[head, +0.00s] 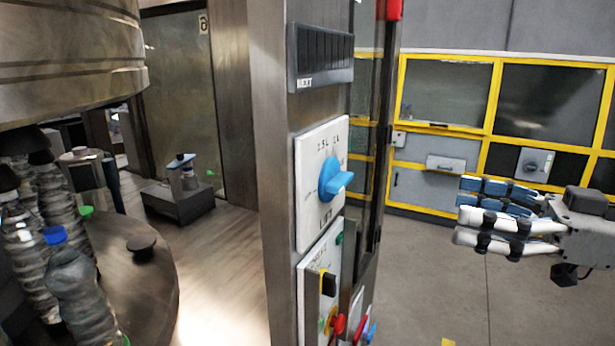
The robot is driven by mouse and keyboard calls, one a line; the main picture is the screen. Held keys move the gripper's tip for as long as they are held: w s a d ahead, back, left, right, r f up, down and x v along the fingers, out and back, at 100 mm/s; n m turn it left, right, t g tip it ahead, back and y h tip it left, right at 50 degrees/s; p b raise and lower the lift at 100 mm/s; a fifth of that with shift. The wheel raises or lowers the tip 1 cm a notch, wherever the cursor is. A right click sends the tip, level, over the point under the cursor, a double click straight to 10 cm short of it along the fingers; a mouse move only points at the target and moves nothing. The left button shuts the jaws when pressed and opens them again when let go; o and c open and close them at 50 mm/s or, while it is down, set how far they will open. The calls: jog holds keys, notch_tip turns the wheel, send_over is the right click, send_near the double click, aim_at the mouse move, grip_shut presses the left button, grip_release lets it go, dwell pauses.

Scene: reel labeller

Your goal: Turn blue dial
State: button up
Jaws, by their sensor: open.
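The blue dial (334,179) sits on a white square plate (308,215) with printed markings, fixed to a metal post (277,150). Its grip juts out to the right of the plate. My gripper (468,216) is at the right, with its fingers pointing left toward the post. It is open and empty. A wide gap of open air shows between its fingertips and the dial.
Below the dial is a second panel (312,275) with a black switch and red, green and blue controls. A dark display (320,57) is above. Bottles (78,285) stand on a round machine at the left. Yellow-framed cabinets (447,95) line the back.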

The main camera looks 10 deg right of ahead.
aim_at(347, 183)
jog(key=b+x, duration=0.1)
jog(key=x, duration=1.6)
jog(key=shift+w, duration=0.1)
jog(key=shift+c, duration=0.5)
jog(key=c, duration=1)
